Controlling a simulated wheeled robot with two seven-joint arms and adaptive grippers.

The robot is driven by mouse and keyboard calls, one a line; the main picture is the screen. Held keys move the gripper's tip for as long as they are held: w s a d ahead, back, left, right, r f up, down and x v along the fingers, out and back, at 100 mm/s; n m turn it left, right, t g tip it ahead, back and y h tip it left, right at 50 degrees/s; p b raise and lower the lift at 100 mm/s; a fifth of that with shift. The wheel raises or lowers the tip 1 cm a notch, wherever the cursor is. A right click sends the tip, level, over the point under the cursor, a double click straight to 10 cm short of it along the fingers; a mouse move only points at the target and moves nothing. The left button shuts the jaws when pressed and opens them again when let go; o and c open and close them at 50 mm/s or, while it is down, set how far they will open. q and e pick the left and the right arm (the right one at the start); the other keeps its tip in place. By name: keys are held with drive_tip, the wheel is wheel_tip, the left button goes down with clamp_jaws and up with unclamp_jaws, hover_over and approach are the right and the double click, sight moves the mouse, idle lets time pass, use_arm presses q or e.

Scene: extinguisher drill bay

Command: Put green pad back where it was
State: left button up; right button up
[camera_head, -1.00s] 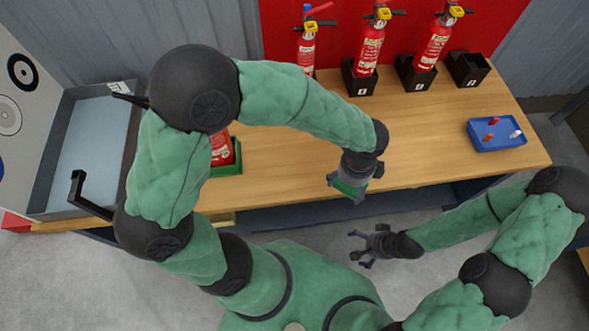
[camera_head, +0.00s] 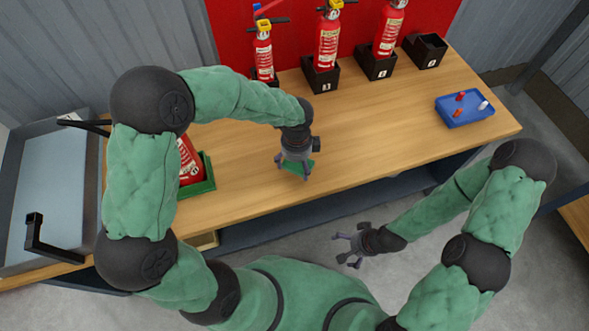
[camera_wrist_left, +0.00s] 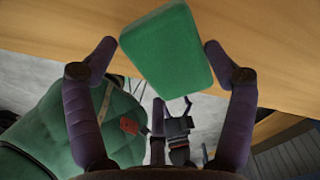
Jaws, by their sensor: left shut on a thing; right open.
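The green pad is a flat block that fills the upper middle of the left wrist view (camera_wrist_left: 168,55). In the head view a piece of it (camera_head: 297,167) shows at the fingers of my left gripper (camera_head: 294,170). That gripper is shut on the pad, over the front part of the wooden table (camera_head: 390,140). I cannot tell whether the pad touches the wood. My right gripper (camera_head: 349,250) is open and empty, in front of the table and over the floor.
A green tray (camera_head: 205,178) with a red extinguisher (camera_head: 188,160) stands at the left, partly behind my arm. Red extinguishers stand in black holders along the back; the rightmost holder (camera_head: 425,50) is empty. A blue tray (camera_head: 463,109) holds pegs. A grey bin (camera_head: 60,190) is far left.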

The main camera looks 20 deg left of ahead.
sight(295, 169)
use_arm(q)
drive_tip(key=shift+w+a+f, duration=0.25)
drive_tip(key=shift+a+f, duration=0.05)
drive_tip(key=shift+f, duration=0.15)
drive_tip(key=shift+f+b, duration=0.8)
drive_tip(key=shift+f, duration=0.8)
drive_tip(key=shift+f, duration=0.1)
drive_tip(key=o, duration=1)
drive_tip(key=shift+c, duration=0.2)
wheel_tip(295, 169, up, 12)
drive_tip(key=p, duration=0.4)
